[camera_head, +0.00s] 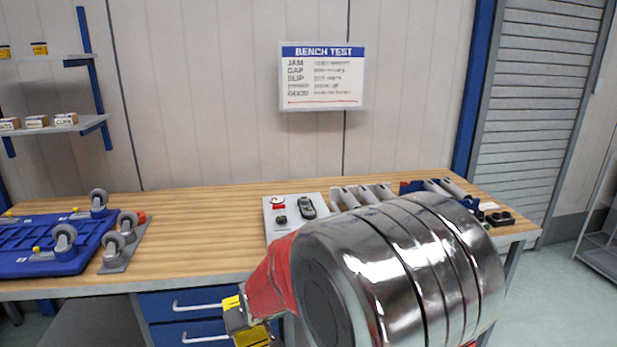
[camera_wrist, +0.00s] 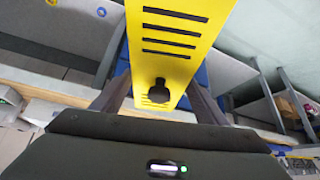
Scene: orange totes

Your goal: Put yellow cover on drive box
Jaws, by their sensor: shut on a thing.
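The yellow cover (camera_wrist: 185,35) is a long yellow piece with black slots and a round black knob near its lower end. In the wrist view my gripper (camera_wrist: 158,98) is shut on it, with a dark finger on each side. In the head view, yellow slotted metal (camera_head: 253,338) shows at the bottom, beside the end of my arm and in front of the blue drawers. No drive box can be made out for certain. My large shiny arm link hides part of the bench.
The wooden bench (camera_head: 190,240) has free room at its middle left. Blue drawers (camera_head: 180,297) with handles are below.

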